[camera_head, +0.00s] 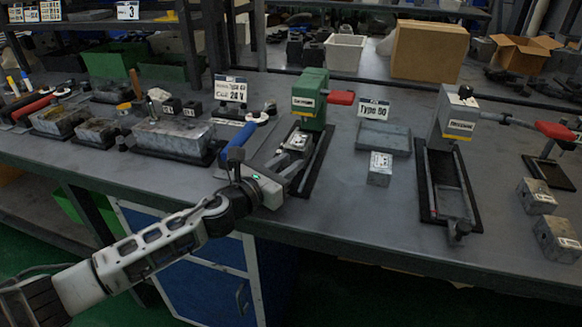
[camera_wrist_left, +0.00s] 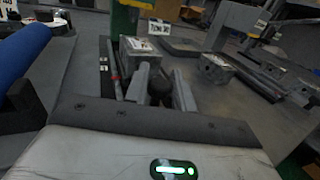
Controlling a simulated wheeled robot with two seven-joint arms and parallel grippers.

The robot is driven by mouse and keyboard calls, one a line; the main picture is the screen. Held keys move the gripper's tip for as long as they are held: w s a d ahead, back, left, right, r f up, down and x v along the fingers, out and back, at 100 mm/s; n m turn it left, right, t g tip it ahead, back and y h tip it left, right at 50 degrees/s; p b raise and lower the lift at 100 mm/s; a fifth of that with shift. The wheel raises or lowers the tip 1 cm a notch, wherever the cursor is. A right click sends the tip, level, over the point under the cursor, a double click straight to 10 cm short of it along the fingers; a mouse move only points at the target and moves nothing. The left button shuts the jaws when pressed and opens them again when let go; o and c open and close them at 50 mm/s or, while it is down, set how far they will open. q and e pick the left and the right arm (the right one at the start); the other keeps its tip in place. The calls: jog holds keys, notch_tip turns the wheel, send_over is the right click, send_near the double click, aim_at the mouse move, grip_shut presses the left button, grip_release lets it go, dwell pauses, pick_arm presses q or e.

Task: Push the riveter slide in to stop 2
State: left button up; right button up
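A green press-like machine (camera_head: 310,98) with a red lever stands at mid-table; I take it for the riveter, though its label is too small to read. Its slide (camera_head: 296,142) lies low in front, with a pale labelled block on it, on a dark base. My left gripper (camera_head: 291,167) is at the near end of this slide. In the left wrist view its two fingers (camera_wrist_left: 161,88) stand apart with a dark round knob (camera_wrist_left: 159,92) between them. I cannot tell whether they press on it. Stop markings cannot be made out. My right gripper is not in view.
A grey machine (camera_head: 455,118) with a red lever and a long dark base stands to the right. A small block (camera_head: 380,170) and a grey tray (camera_head: 384,139) lie between. A blue handle (camera_head: 238,143) is close left of my gripper. Bare table lies right of the small block.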

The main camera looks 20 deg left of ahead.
pick_arm(q)
jog(key=shift+o, duration=1.3)
jog(key=b+v, duration=0.3)
jog(key=v, duration=1.2)
jog(key=shift+s, duration=0.4)
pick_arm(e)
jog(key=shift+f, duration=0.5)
pick_arm(q)
jog(key=shift+o, duration=0.3)
jog(key=shift+a+r, duration=0.1)
jog(key=shift+a, duration=0.1)
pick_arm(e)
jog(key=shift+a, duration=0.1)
